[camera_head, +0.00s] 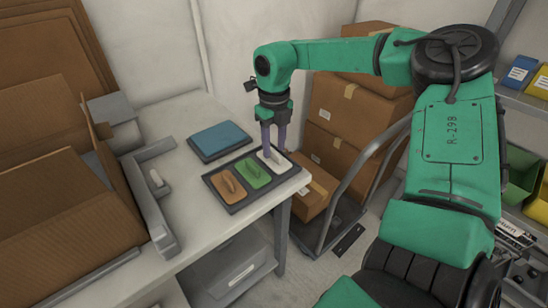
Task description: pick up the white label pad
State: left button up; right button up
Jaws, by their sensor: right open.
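The white label pad (281,165) lies in the right-hand compartment of a dark three-part tray (237,208) on the light table. My right gripper (272,152) is open and points down over the white pad, its fingertips very close to it. The fingers hide part of the pad, and I cannot tell whether they touch it. A green pad (252,174) and an orange-brown pad (228,185) fill the other two compartments. My left gripper is not in view.
A blue pad on a dark base (221,139) lies behind the tray. A grey bracket-like fixture (155,205) stands at the left by open cardboard boxes (60,205). Stacked boxes (345,125) on a cart stand right of the table. Shelves with bins are far right.

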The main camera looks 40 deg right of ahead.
aim_at(274, 152)
jog(key=shift+f, duration=0.6)
grip_shut()
notch_tip(274, 152, up, 20)
jog(key=p, duration=0.1)
jog(key=shift+p, duration=0.3)
